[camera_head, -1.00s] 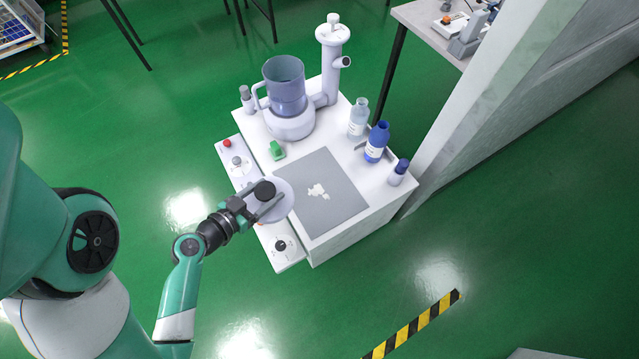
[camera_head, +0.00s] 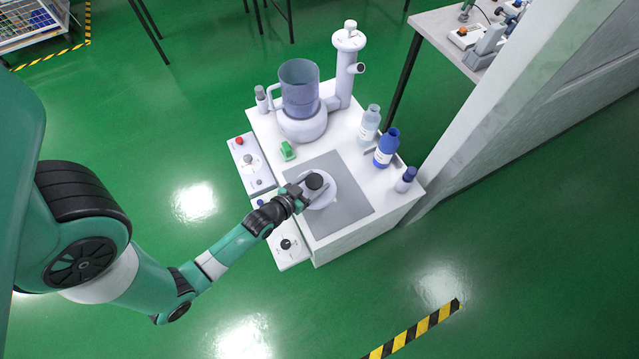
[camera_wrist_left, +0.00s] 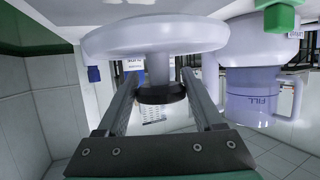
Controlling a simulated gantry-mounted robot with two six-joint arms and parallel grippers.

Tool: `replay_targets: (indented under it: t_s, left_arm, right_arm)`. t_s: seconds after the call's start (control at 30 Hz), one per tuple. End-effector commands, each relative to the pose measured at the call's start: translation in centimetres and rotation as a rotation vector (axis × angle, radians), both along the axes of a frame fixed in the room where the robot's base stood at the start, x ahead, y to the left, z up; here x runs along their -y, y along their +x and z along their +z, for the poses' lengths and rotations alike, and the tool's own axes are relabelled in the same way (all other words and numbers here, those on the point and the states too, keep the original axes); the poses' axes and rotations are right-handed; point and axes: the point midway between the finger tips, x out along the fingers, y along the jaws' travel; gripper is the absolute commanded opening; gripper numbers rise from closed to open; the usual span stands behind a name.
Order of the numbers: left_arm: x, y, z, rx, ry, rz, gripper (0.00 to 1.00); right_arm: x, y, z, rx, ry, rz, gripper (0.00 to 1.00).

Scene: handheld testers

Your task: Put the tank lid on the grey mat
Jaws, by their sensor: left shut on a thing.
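The tank lid (camera_head: 327,197) is a pale disc with a black knob on a short stem. My left gripper (camera_head: 313,184) is shut on the knob. In the left wrist view the fingers (camera_wrist_left: 157,85) stand on both sides of the stem of the lid (camera_wrist_left: 155,38). In the head view the lid is over the left-middle part of the grey mat (camera_head: 350,208). I cannot tell whether it touches the mat. The lid hides the mat's middle. My right gripper is not in view.
Behind the mat stands the tester with a clear tank (camera_head: 299,88). A green block (camera_head: 287,150) lies behind the mat. A clear bottle (camera_head: 369,123), a blue bottle (camera_head: 386,147) and a small dark-capped bottle (camera_head: 405,180) stand along the right. A control panel (camera_head: 251,165) runs along the left edge.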

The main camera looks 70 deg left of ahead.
Motion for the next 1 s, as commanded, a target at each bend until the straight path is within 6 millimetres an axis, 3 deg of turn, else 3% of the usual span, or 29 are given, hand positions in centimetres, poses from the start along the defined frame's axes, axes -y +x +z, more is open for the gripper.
replay_targets:
  t_s: [0.07,0.27,0.5,0.83,0.87,1.0]
  left_arm:
    - [-0.2,0.8,-1.6,0.000,0.001,-0.003,0.10]
    - [-0.3,1.1,-1.7,-0.001,-0.002,0.000,0.10]
    - [-0.5,1.8,-5.6,-0.003,-0.003,0.003,0.10]
    - [-0.5,1.7,-5.7,-0.003,-0.003,0.003,0.10]
    - [-0.5,1.7,-5.7,-0.003,-0.003,0.003,0.72]
    - [-0.5,1.7,-5.6,-0.003,-0.003,0.003,0.97]
  right_arm:
    - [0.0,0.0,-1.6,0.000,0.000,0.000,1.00]
    - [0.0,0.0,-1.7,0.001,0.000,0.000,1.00]
    - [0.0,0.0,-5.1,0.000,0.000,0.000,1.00]
    - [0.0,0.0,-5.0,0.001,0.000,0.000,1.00]
    - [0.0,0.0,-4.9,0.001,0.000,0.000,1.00]
    - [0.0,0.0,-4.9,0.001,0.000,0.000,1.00]
